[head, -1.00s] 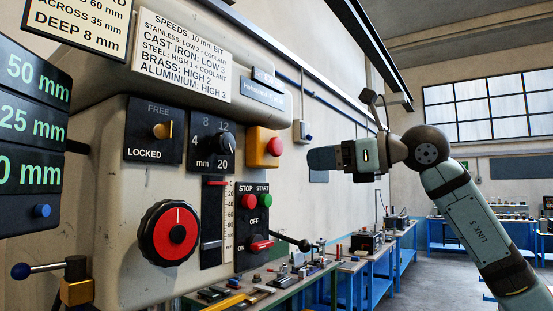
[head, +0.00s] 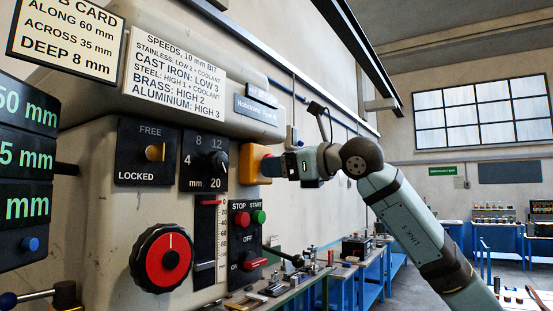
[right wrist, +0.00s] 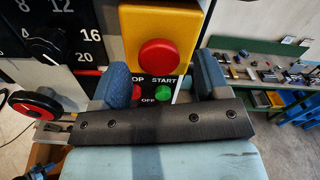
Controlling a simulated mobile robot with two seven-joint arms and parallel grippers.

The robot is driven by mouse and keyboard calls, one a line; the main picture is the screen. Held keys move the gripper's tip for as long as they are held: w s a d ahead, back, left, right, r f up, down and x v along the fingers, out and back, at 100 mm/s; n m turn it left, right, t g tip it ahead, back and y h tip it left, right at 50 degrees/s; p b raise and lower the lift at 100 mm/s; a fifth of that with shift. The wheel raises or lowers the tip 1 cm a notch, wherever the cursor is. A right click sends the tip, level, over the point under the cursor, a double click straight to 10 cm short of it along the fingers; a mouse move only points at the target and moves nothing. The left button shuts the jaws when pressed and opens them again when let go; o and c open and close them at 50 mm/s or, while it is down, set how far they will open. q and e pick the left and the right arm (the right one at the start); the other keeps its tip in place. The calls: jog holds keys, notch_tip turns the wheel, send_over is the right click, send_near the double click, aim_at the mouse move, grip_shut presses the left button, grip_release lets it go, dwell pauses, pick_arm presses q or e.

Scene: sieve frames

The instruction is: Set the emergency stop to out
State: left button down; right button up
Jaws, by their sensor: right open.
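The emergency stop is a yellow box with a round red button on the machine's front. In the right wrist view the red button (right wrist: 159,56) and the yellow housing (right wrist: 190,20) show clearly. In the head view the yellow housing (head: 250,157) shows, but my right gripper hides most of the button. My right gripper (head: 271,167) is at the front of the box, coming from the right. Its blue fingers (right wrist: 163,76) are open, one on each side of the button. Nothing is held; whether they touch the button I cannot tell. My left gripper is out of view.
Close by on the panel are the mm dial (head: 218,163), the green START button (head: 258,217), the red STOP button (head: 242,218) and a red ON/OFF switch (head: 254,263). A black lever (head: 290,258) sticks out below. A bench with tools (right wrist: 265,80) stands to the right.

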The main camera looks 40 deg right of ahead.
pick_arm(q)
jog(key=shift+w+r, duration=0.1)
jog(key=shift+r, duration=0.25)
pick_arm(e)
jog(key=shift+w+a, duration=0.25)
jog(key=shift+w, duration=0.25)
